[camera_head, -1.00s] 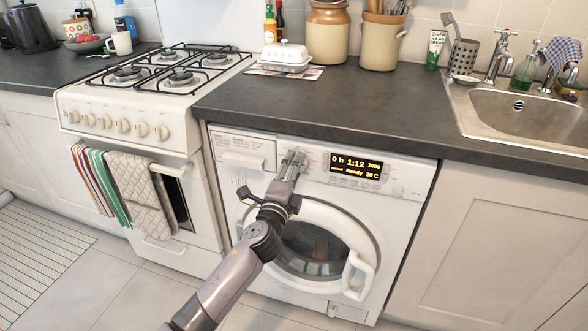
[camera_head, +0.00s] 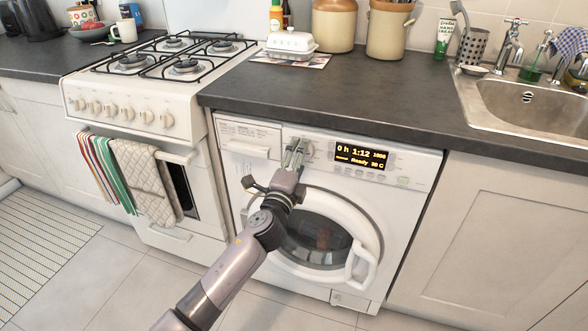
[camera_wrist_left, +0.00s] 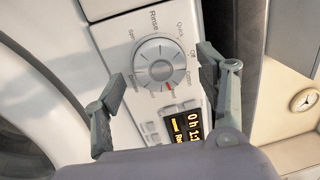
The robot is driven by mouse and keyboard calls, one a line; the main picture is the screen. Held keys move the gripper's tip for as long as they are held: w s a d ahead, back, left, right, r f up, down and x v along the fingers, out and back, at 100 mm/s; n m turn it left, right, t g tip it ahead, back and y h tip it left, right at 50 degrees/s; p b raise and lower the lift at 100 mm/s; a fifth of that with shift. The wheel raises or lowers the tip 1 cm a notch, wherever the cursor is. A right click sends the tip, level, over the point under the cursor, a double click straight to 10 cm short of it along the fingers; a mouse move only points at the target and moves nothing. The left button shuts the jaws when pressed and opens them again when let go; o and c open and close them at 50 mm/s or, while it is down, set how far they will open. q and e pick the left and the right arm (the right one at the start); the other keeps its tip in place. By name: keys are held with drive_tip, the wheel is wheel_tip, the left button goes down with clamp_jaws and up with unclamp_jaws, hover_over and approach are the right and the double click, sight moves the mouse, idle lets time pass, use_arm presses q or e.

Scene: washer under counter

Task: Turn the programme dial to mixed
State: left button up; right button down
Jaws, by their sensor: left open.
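The programme dial (camera_wrist_left: 155,64) is a round grey-white knob on the washing machine's (camera_head: 392,215) front panel, with a red mark at its lower edge in the left wrist view. Printed labels ring it; "Rinse" and "Quick" are readable. The lit display (camera_head: 362,157) reads 0 h 1:12 and Ready; part of it shows in the left wrist view (camera_wrist_left: 184,128). My left gripper (camera_head: 296,146) is open in front of the dial. In the left wrist view its two fingers (camera_wrist_left: 163,74) stand apart on either side of the dial. Contact cannot be told. My right gripper is not in view.
The worktop edge (camera_head: 330,120) overhangs the panel. The detergent drawer (camera_head: 247,138) is left of my gripper, and the round door (camera_head: 325,235) with its white handle is below. A cooker (camera_head: 135,105) with hanging towels stands left. The floor in front is clear.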

use_arm(q)
drive_tip(key=v, duration=1.1)
drive_tip(key=shift+s, duration=0.35)
drive_tip(key=shift+a, duration=0.1)
